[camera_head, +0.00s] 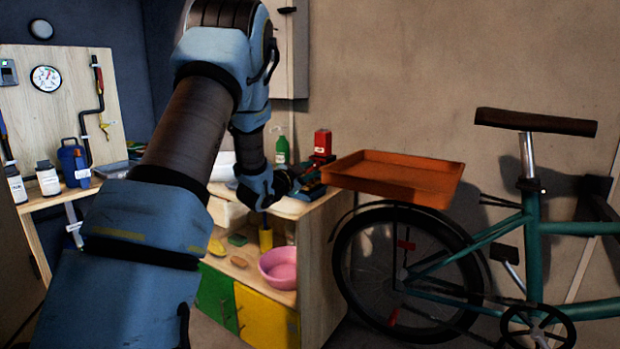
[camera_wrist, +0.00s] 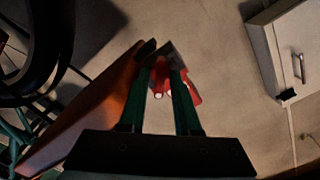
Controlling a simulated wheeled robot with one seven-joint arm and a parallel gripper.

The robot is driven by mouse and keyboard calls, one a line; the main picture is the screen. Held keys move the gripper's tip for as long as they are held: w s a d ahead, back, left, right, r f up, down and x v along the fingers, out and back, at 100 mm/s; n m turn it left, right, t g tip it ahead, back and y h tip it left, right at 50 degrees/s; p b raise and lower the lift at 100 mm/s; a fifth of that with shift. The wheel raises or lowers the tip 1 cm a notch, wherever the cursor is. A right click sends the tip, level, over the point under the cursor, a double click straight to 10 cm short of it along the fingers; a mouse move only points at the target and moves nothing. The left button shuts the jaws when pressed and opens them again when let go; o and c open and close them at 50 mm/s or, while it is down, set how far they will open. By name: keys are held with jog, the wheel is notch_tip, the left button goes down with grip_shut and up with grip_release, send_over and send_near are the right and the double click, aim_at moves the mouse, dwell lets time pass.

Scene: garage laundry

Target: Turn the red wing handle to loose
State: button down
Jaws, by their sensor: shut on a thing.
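My gripper (camera_head: 308,183) is at the right end of the wooden bench, just left of the orange tray. In the wrist view, its two green fingers (camera_wrist: 161,76) are closed around a red part with pale round ends, which I take to be the red wing handle (camera_wrist: 192,86). Red shows between the fingers and to the right of the right finger. A dark grey piece lies just past the fingertips. In the head view, my gripper and wrist hide most of the handle, so its turn angle cannot be read.
The orange tray (camera_head: 395,174) is close on the right, above the bicycle's rear wheel (camera_head: 345,262). A red container (camera_head: 322,141) and a green bottle (camera_head: 282,147) stand behind my gripper. A pink bowl (camera_head: 279,266) sits on the shelf below. A wall cabinet (camera_wrist: 291,45) shows in the wrist view.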

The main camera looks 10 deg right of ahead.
jog(key=n+b, duration=0.1)
jog(key=n, duration=0.3)
jog(key=shift+f+n, duration=0.15)
jog(key=shift+n, duration=0.15)
jog(key=shift+n+b, duration=0.4)
jog(key=shift+n, duration=1.5)
jog(key=c, duration=0.9)
grip_release()
jog(key=b+v, duration=0.2)
jog(key=v, duration=0.9)
jog(key=shift+d, duration=0.1)
